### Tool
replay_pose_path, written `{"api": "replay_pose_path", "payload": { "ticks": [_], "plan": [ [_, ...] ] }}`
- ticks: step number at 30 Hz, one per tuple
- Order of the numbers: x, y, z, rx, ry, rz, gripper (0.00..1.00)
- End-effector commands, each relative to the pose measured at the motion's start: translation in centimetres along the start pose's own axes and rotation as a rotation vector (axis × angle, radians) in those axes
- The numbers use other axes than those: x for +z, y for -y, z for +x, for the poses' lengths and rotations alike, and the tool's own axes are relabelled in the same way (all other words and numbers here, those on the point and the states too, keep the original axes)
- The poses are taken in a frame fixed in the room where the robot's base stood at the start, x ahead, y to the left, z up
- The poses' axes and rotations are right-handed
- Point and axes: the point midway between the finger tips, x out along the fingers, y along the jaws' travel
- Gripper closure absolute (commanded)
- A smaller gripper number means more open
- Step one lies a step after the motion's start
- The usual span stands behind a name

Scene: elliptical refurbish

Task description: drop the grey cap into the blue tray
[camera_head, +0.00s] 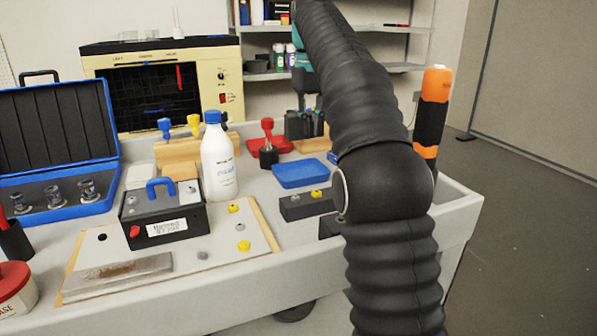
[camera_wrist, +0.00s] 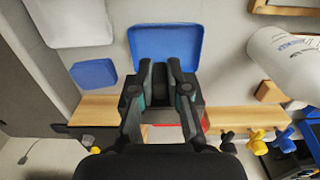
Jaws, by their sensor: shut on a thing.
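The blue tray (camera_head: 302,173) lies flat on the bench, right of the white bottle. It also shows in the wrist view (camera_wrist: 165,40), beyond my fingertips. My gripper (camera_wrist: 160,72) is shut, its two dark fingers close together at the tray's near edge in that picture. What it grips is mostly hidden between the fingers, and I cannot make out its colour or shape. In the head view my gripper (camera_head: 304,122) hangs behind the tray, partly hidden by my arm. Loose grey caps (camera_head: 240,227) lie on the white board.
A white bottle (camera_head: 219,160) stands left of the tray. A dark block (camera_head: 307,205) with a yellow cap lies in front of it, and a red tray (camera_head: 270,147) behind it. A black box (camera_head: 165,215) and an open blue case (camera_head: 60,140) fill the left.

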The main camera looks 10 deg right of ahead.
Motion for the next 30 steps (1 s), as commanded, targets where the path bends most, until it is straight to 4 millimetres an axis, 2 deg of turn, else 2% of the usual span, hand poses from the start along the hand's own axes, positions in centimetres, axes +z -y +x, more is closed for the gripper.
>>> {"api": "replay_pose_path", "payload": {
  "ticks": [12, 25, 26, 27, 29, 30],
  "plan": [
    [0.1, -0.2, 4.0, 0.0, 0.002, 0.004, 1.0],
    [0.0, -0.2, 4.7, 0.0, 0.0, 0.003, 1.0],
    [0.0, -0.1, 4.7, 0.0, 0.001, 0.003, 0.8],
    [0.0, -0.1, 4.7, 0.0, 0.001, 0.002, 0.7],
    [0.0, -0.1, 4.7, 0.0, 0.001, 0.002, 0.55],
    [0.0, -0.1, 4.7, 0.0, 0.001, 0.002, 0.55]
  ]
}}
